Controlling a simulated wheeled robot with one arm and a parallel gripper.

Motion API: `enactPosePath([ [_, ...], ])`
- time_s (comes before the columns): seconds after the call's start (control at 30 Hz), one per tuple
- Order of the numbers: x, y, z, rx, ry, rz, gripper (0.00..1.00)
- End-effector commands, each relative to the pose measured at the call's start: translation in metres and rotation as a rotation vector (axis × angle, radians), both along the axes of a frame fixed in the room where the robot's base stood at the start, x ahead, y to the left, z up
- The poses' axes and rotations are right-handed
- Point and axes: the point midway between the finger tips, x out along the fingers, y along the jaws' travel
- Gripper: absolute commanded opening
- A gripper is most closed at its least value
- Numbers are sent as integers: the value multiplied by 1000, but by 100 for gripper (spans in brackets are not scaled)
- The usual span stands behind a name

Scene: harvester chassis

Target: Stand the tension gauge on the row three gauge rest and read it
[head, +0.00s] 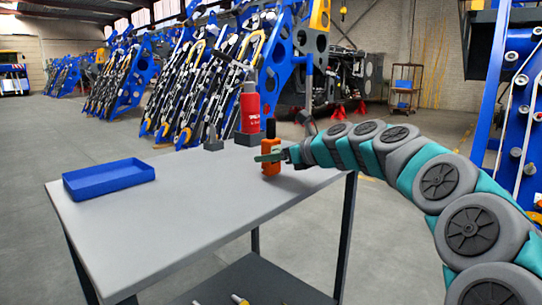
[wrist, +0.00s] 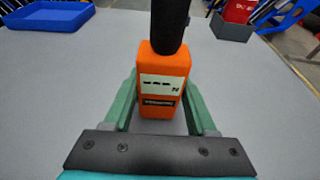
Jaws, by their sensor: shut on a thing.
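The tension gauge (head: 271,157) has an orange body and a black upper part, and stands about upright at the right side of the grey table (head: 190,195). In the wrist view the gauge (wrist: 163,85) shows a white display with dashes and the letter N. My gripper (wrist: 163,100) has its green fingers on either side of the orange body, shut on it. In the head view my gripper (head: 270,156) is at the gauge from the right. I cannot tell whether the gauge's base touches the table. I cannot make out which thing is the row three gauge rest.
A blue tray (head: 108,179) lies on the table's left. A red bottle (head: 250,110) in a dark holder stands behind the gauge, beside a small grey block (head: 213,140). Blue harvester frames (head: 215,75) stand behind the table. The table's middle is clear.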

Motion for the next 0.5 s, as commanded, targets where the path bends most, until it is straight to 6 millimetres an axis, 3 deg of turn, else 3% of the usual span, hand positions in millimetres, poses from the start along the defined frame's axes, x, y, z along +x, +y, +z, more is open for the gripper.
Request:
enactPosePath([
  [0.5, 0, 0, 32, 1, -1, 0, 0],
])
